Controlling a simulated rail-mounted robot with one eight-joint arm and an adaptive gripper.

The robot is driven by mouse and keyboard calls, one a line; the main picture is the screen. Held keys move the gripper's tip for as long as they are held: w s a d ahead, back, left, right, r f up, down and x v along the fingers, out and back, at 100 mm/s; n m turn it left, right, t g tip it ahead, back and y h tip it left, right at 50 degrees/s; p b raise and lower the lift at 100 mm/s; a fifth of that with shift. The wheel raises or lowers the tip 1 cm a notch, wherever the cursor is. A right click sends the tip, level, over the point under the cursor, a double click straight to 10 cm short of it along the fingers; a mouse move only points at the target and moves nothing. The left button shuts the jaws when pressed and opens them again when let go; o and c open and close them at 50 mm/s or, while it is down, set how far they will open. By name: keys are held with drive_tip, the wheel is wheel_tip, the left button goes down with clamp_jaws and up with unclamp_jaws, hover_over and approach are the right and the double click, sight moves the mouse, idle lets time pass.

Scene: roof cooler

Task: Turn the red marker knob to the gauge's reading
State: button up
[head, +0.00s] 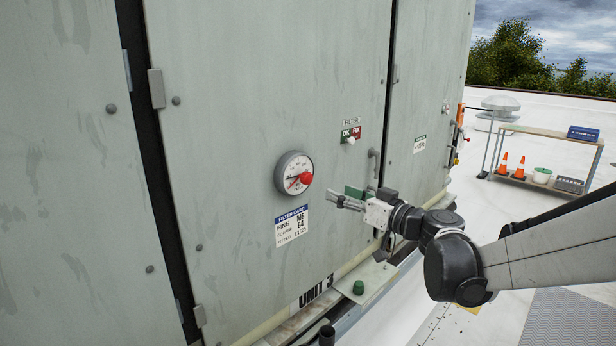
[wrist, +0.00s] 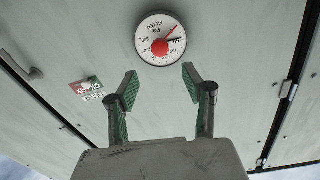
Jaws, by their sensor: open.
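The round gauge (head: 293,173) is on the grey door of the unit, with a white face. The red marker knob (head: 306,178) sits at its centre. In the wrist view, the gauge (wrist: 160,39) appears upside down beyond my fingertips. The red knob (wrist: 160,47) there has a thin red pointer towards the upper right, and a dark needle points right, so the two are apart. My gripper (head: 345,198) is to the right of the gauge and a little lower. In the wrist view my gripper (wrist: 160,75) is open and empty, its green-padded fingers apart and touching nothing.
A filter label (head: 292,225) is below the gauge. A green and red filter sign (head: 350,133) with a white knob and a door handle (head: 373,163) are to the right. A ledge (head: 367,279) with a green cap juts out below. A bench (head: 550,133) stands far right.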

sight(309, 180)
drive_tip(key=p+x, duration=0.2)
drive_tip(key=x, duration=1)
drive_tip(key=shift+w+a, duration=0.15)
drive_tip(key=shift+a, duration=0.1)
drive_tip(key=shift+c, duration=0.4)
clamp_jaws()
